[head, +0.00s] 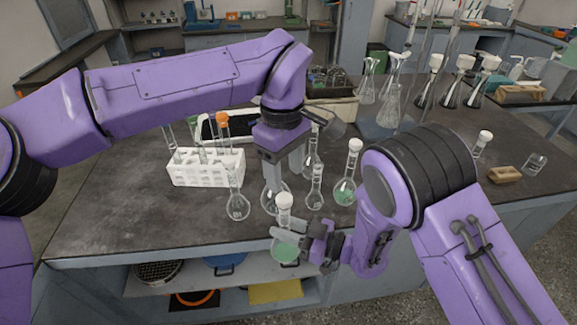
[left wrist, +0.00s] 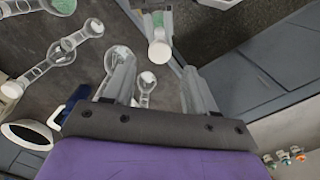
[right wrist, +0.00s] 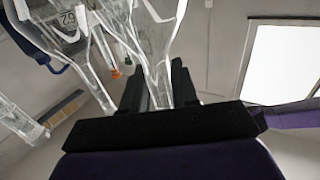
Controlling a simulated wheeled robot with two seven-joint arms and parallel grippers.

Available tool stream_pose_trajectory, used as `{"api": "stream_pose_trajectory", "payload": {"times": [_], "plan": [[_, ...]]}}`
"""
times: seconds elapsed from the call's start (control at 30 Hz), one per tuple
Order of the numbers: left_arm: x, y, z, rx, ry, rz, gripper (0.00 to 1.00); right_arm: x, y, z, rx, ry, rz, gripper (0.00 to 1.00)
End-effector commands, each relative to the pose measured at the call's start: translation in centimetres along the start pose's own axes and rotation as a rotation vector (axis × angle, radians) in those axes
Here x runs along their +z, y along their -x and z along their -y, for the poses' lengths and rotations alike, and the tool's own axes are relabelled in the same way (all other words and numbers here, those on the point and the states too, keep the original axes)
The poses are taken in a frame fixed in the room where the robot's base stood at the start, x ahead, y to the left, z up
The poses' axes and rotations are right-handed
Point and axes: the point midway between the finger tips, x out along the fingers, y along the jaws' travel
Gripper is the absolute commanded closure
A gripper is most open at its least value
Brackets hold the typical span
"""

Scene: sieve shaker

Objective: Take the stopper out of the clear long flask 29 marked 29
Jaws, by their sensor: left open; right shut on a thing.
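A round flask with green liquid (head: 286,252) and a white stopper (head: 285,200) is upright at the table's front edge. My right gripper (head: 291,234) is shut on its neck, below the stopper. In the left wrist view the stopper (left wrist: 160,52) shows just beyond my left fingertips. My left gripper (head: 283,178) points down, open and empty, above and behind that stopper. The right wrist view shows clear glass between my right fingers (right wrist: 156,80). A label (right wrist: 68,20) on glass there looks like an upside-down 29. I cannot tell whether it is on the held flask.
A small clear flask (head: 238,205), a slim flask (head: 315,195) and another green flask (head: 345,192) stand close by. A white tube rack (head: 207,172) is to the left. More stoppered flasks stand at the back right. The table's front left is clear.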

Motion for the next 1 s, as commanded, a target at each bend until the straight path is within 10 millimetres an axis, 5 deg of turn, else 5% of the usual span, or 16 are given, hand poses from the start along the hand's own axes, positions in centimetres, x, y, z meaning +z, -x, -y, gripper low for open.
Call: {"api": "stream_pose_trajectory", "payload": {"times": [0.17,0.53,0.87,1.0], "plan": [[0.2,-1.0,-0.7,-0.004,0.058,-0.028,0.44,0.0,0.0,0.0,0.0,0.0,-0.001,1.0],[0.0,-7.2,-0.6,-0.004,0.057,-0.028,0.44,-0.1,0.0,0.0,0.0,0.0,-0.001,1.0],[-0.1,-8.1,-0.6,-0.003,0.057,-0.029,0.44,0.0,0.0,0.0,0.0,0.0,-0.001,1.0],[-0.1,-8.1,-0.6,-0.002,0.056,-0.029,0.83,0.0,-0.1,0.0,-0.002,0.001,-0.001,1.0]]}}
